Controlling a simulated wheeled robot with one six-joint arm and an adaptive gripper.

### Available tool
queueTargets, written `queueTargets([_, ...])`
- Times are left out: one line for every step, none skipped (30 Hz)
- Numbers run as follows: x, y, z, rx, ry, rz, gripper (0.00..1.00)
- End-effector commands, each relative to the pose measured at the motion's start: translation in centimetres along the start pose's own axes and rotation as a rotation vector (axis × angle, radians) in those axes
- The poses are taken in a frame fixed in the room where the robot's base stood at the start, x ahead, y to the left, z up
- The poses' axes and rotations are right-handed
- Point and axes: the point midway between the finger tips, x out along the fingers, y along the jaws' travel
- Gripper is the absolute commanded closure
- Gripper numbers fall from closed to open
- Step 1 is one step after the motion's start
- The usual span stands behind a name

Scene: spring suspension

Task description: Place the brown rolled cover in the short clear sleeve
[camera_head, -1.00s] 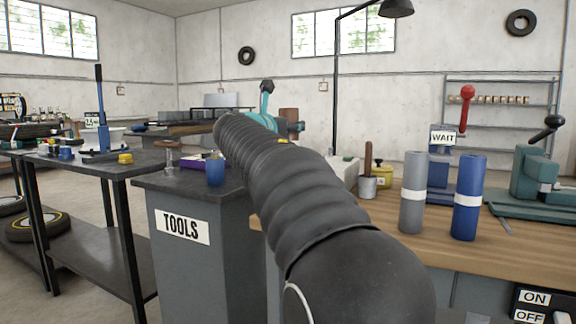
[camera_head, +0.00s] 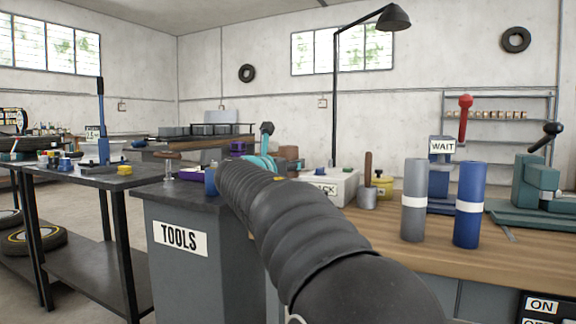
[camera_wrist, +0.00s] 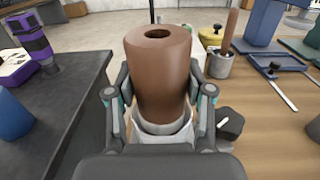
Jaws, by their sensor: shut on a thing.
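The brown rolled cover (camera_wrist: 158,62) stands roughly upright between the fingers of my gripper (camera_wrist: 158,92) in the wrist view. My gripper is shut on it. A pale grey-white curved band (camera_wrist: 165,132) shows around the lower part of the roll, and I cannot tell whether it is the short clear sleeve. The roll's bottom end is hidden. In the head view the brown roll (camera_head: 288,152) shows just beyond the teal parts of my gripper (camera_head: 264,163), mostly behind my arm. No other clear sleeve can be made out.
A grey roll (camera_head: 414,225) and a blue roll (camera_head: 469,225), each with a white band, stand on the wooden bench (camera_head: 395,245). A cup with a brown handle (camera_wrist: 219,64) stands close right of my gripper.

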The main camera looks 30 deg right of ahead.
Motion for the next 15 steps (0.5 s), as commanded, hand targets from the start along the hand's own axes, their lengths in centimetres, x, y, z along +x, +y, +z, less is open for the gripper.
queueTargets([-0.01,-0.01,-0.23,0.000,0.000,0.000,0.87])
queueTargets([0.00,0.00,-0.19,0.000,0.000,0.000,0.43])
queueTargets([0.00,0.00,-0.15,0.000,0.000,0.000,0.33])
queueTargets([0.00,0.00,-0.14,0.000,0.000,0.000,0.26])
queueTargets([0.00,0.00,-0.15,0.000,0.000,0.000,0.23])
queueTargets([0.00,0.00,-0.15,0.000,0.000,0.000,0.23])
queueTargets([0.00,0.00,-0.15,0.000,0.000,0.000,0.23])
queueTargets([0.00,0.00,-0.15,0.000,0.000,0.000,0.23])
queueTargets([0.00,0.00,-0.15,0.000,0.000,0.000,0.23])
queueTargets([0.00,0.00,-0.15,0.000,0.000,0.000,0.23])
queueTargets([0.00,0.00,-0.14,0.000,0.000,0.000,0.23])
queueTargets([0.00,0.00,-0.14,0.000,0.000,0.000,0.23])
queueTargets([0.00,0.00,-0.12,0.000,0.000,0.000,0.23])
queueTargets([0.00,0.00,-0.05,0.000,0.000,0.000,0.23])
queueTargets([0.00,0.00,0.13,0.000,0.000,0.000,0.23])
